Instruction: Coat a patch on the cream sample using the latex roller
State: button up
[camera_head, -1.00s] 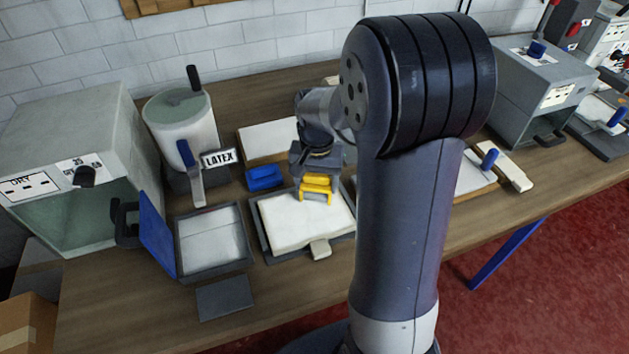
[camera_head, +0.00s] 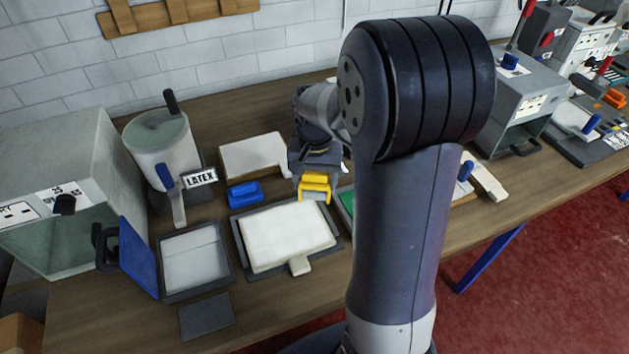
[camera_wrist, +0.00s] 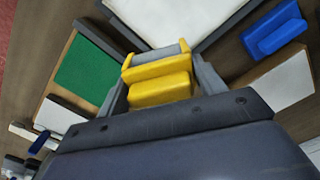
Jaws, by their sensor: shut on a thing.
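The cream sample (camera_head: 285,237) lies flat in a dark-rimmed tray (camera_head: 242,250) with a pale tab at its front edge. Part of it shows at the top of the wrist view (camera_wrist: 165,12). My gripper (camera_head: 315,186) is shut on a yellow tool (camera_head: 314,193), perhaps the latex roller. In the wrist view the yellow tool (camera_wrist: 158,82) sits between the grey fingers. It is near the sample's back right corner; its height and any contact are unclear. A latex pot (camera_head: 160,145) with a "LATEX" label stands at the back left. I see no clear coated patch.
A blue block (camera_head: 245,194) and a pale board (camera_head: 252,155) lie behind the sample. A green panel (camera_wrist: 90,76) lies beside the tray. Grey cabinets stand at both sides. My arm hides part of the bench.

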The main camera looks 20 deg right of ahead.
aim_at(314, 173)
jog(key=shift+r+p, duration=1.2)
jog(key=shift+r, duration=0.65)
jog(key=shift+a+f, duration=0.1)
